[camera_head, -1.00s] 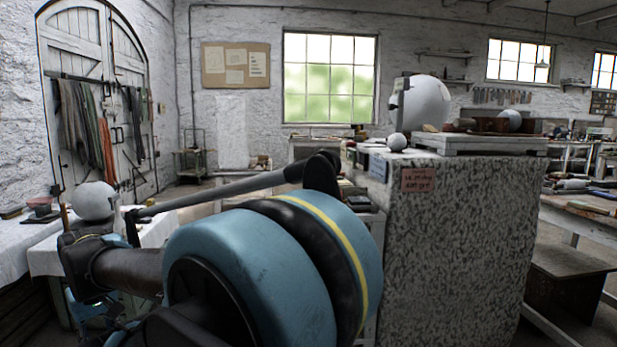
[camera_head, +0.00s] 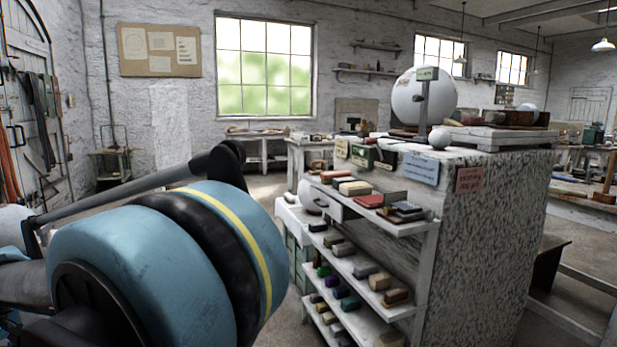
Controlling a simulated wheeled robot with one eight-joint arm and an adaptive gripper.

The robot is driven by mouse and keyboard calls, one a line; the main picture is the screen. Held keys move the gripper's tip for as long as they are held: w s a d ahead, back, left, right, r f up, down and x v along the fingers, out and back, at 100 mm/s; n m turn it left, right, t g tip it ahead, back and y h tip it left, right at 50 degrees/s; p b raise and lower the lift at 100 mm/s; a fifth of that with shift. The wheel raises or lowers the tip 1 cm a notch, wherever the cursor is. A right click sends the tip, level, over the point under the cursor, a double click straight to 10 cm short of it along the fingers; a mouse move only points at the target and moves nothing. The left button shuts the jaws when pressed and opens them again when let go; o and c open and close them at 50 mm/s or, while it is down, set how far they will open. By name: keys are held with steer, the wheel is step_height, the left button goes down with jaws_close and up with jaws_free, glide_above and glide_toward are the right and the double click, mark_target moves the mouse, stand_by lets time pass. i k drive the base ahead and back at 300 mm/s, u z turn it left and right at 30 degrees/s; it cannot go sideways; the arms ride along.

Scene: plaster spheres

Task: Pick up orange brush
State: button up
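I cannot make out an orange brush in the head view. Several small block-like items, perhaps brushes, lie on the white shelves (camera_head: 372,318) at the side of the speckled cabinet; they are brown, tan, red, green, purple and dark. A reddish item (camera_head: 369,200) lies on the upper shelf, and a brown one (camera_head: 396,296) on a lower shelf. My blue and black arm fills the lower left. My gripper is not in view.
The speckled cabinet (camera_head: 490,235) stands at right, with a large white sphere (camera_head: 424,97) and a small white sphere (camera_head: 439,138) on top. A dark bench (camera_head: 545,265) stands right of it. A workbench (camera_head: 262,147) stands under the window. Some floor shows between my arm and the shelves.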

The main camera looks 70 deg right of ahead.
mark_target(326, 179)
steer(key=i, duration=0.9)
steer(key=z, duration=3.3)
steer(key=i, duration=1)
